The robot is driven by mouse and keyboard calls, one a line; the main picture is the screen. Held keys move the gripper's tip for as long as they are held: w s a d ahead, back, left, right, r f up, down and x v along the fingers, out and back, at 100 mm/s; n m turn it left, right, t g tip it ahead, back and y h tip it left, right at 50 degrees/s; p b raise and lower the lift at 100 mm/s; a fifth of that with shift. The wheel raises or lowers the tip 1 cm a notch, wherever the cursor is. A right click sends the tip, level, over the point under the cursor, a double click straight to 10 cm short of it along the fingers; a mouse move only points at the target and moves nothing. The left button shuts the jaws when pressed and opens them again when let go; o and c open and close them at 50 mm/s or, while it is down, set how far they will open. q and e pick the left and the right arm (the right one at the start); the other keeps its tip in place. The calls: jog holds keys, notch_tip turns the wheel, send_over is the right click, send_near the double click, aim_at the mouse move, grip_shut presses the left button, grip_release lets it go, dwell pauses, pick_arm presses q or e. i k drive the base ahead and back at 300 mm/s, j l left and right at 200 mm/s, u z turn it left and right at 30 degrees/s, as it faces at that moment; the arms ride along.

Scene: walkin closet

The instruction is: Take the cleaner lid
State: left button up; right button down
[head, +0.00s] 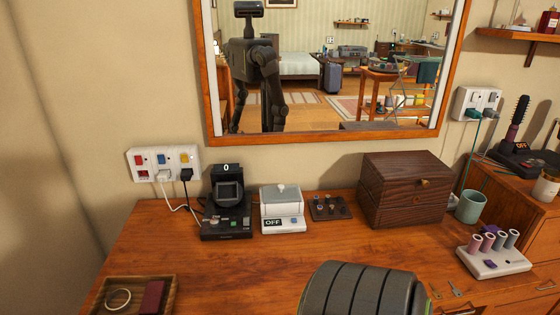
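The cleaner (284,222) is a small white box with an OFF display on its front. It stands on the wooden dressing table against the wall, in the middle of the head view. Its lid (281,195) is pale grey with a small knob on top and sits on the box. Neither of my grippers shows in the head view, so I cannot see whether they are open or shut.
A black device (228,212) stands close left of the cleaner. A small dark stand (329,208) and a brown wooden box (404,190) are to its right. A wooden tray (166,285) lies front left. The tabletop (255,262) before the cleaner is clear. A dark ribbed shape fills the bottom centre.

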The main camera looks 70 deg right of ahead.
aim_at(279, 194)
jog(key=z, duration=2.1)
